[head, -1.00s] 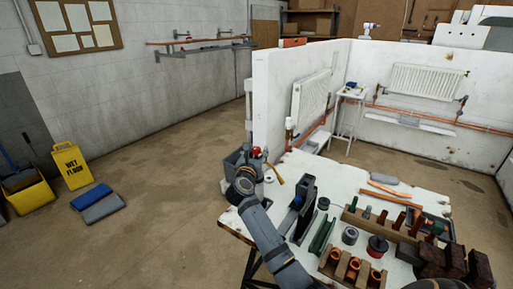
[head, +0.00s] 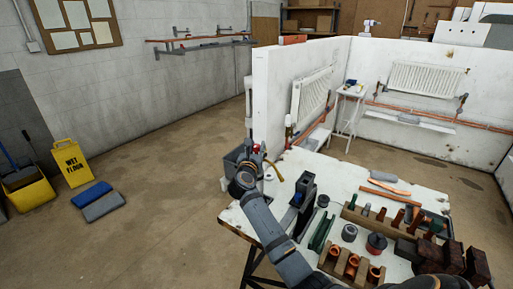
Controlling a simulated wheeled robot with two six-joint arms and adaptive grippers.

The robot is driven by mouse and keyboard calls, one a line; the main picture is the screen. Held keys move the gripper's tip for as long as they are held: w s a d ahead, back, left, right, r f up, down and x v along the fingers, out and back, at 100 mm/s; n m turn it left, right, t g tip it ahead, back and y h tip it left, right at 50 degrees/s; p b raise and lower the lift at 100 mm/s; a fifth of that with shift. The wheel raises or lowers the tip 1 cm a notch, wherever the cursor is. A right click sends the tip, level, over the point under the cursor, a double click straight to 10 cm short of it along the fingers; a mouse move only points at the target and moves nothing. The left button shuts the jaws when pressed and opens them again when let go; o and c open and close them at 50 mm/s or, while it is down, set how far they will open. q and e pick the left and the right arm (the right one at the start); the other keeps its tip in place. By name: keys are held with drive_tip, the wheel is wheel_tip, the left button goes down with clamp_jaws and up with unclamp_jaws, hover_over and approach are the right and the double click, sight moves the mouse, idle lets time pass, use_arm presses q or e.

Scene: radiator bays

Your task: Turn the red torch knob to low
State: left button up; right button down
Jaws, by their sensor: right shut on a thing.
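The red torch knob (head: 256,148) shows as a small red spot at the far left corner of the workbench. A thin brass torch tube (head: 275,169) sticks out to the right beside it. My right gripper (head: 251,160) is at the knob, shut on it, and its fingers hide part of it. The knob's markings and its setting are too small to read. My left gripper is not in view.
A white partition (head: 267,95) stands behind the knob.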

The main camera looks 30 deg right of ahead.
drive_tip(key=shift+r+n+t+y+p, duration=0.15)
drive_tip(key=shift+n+t+y+p, duration=0.2)
drive_tip(key=shift+p, duration=0.2)
drive_tip(key=n+t+y+p, duration=0.2)
drive_tip(key=y+p, duration=0.2)
drive_tip(key=n+t+y+p, duration=0.2)
drive_tip(key=n+y+p, duration=0.1)
drive_tip(key=p, duration=0.1)
drive_tip(key=shift+d+r+n+y+p, duration=0.1)
drive_tip(key=shift+r+n+y+p, duration=0.15)
drive_tip(key=shift+y+p, duration=0.15)
drive_tip(key=shift+f+n+t+y+p, duration=0.25)
drive_tip(key=shift+n+y+p, duration=0.45)
drive_tip(key=shift+y, duration=0.55)
drive_tip(key=shift+n+y, duration=0.5)
drive_tip(key=shift+y, duration=0.1)
drive_tip(key=shift+f+n+y+b, duration=0.25)
drive_tip(key=shift+n+y, duration=0.45)
drive_tip(key=shift+y, duration=0.4)
drive_tip(key=shift+n+y+b, duration=0.9)
drive_tip(key=shift+n+y, duration=0.1)
drive_tip(key=shift+y, duration=0.5)
drive_tip(key=shift+r, duration=0.1)
drive_tip(key=c, duration=1)
unclamp_jaws()
